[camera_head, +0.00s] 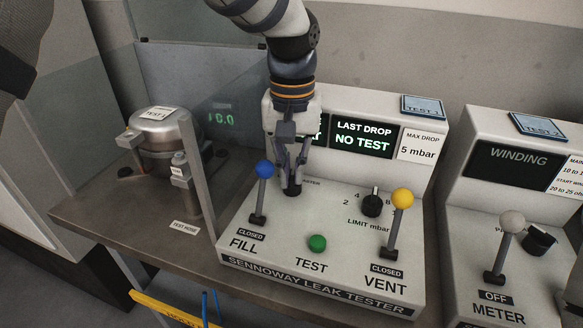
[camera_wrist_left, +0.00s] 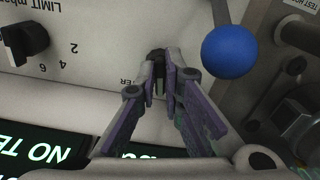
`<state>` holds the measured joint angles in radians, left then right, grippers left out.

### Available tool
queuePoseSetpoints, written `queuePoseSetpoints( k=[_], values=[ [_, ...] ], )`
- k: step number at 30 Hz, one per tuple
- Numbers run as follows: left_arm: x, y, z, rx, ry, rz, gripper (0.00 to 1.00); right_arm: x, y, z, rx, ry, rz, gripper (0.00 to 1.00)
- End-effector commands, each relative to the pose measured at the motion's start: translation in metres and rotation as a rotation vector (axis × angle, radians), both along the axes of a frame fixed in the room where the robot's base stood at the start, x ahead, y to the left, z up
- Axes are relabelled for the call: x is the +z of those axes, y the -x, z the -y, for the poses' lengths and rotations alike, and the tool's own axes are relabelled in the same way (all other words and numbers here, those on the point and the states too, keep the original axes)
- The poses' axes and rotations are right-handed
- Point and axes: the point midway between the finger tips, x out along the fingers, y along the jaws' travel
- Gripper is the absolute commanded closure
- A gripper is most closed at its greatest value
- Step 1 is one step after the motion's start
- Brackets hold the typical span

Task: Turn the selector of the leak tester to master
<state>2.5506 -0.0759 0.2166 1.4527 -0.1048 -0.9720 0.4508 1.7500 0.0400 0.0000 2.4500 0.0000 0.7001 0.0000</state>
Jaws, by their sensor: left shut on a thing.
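The white leak tester (camera_head: 230,262) stands on a bench, marked SENNOWAY LEAK TESTER. My left gripper (camera_head: 291,186) reaches down from above to its panel, behind the blue-topped FILL lever (camera_head: 264,172). Its fingers are shut on a small black selector knob (camera_head: 292,191), mostly hidden by them. In the left wrist view the knob (camera_wrist_left: 156,56) shows dark between the fingertips of the left gripper (camera_wrist_left: 168,72). The lettering around the knob is mostly covered, so its setting cannot be read. The tester's display (camera_head: 362,137) reads LAST DROP NO TEST. My right gripper is not in view.
The blue ball (camera_wrist_left: 229,52) of the FILL lever stands close beside the fingers. A LIMIT mbar knob (camera_head: 373,204), green TEST button (camera_head: 317,243) and yellow-topped VENT lever (camera_head: 401,200) are further right. A metal part (camera_head: 160,130) sits in a fixture at left. A winding meter (camera_head: 478,205) stands right.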

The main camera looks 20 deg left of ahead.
Motion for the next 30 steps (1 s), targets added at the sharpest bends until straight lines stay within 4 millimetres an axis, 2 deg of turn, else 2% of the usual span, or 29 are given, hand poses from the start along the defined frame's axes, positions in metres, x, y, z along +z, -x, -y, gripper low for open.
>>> queuePoseSetpoints(
  k=[18,30],
  values=[
    [0.0001,-0.0006,-0.0025,-0.540,0.002,0.000,1.00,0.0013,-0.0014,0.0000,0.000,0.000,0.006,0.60],
    [0.0001,-0.0011,-0.0035,-0.720,0.001,0.001,1.00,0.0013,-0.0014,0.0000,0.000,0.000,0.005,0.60]
  ],
)
